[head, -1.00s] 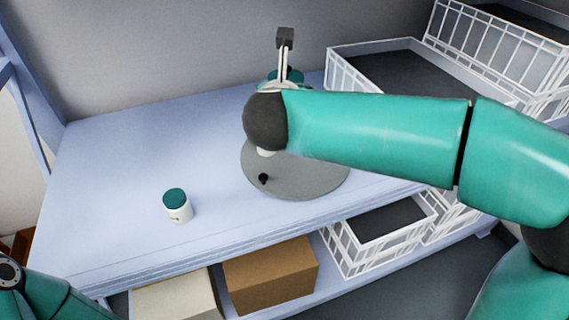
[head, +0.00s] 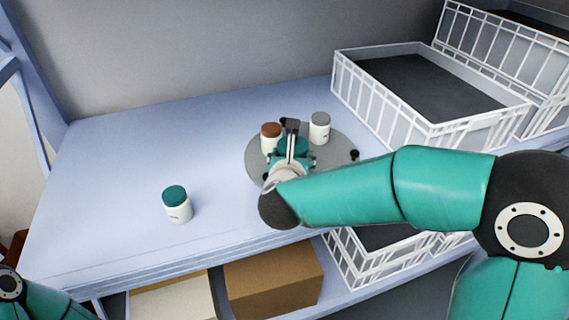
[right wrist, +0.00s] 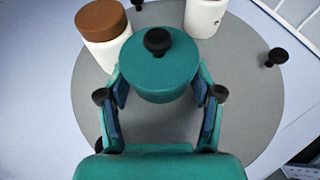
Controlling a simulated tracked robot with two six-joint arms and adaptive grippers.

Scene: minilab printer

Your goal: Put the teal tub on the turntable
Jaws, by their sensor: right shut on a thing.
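The teal tub (head: 177,208), white with a teal lid, stands upright on the table to the left of the turntable (head: 336,163). The turntable is a flat grey disc, also seen in the right wrist view (right wrist: 258,120). My right gripper (head: 289,155) is over the middle of it. In the right wrist view its fingers (right wrist: 163,105) are closed on the sides of a round teal hub (right wrist: 160,75) with a black knob on top. The hub's base is hidden. My left gripper is out of view; only part of that arm shows at lower left.
A brown-lidded tub (head: 269,139) and a grey-lidded tub (head: 319,128) stand on the turntable's far side. Black pegs (head: 355,155) sit at its rim. White wire baskets (head: 430,125) stand at the right. The table is clear around the teal tub.

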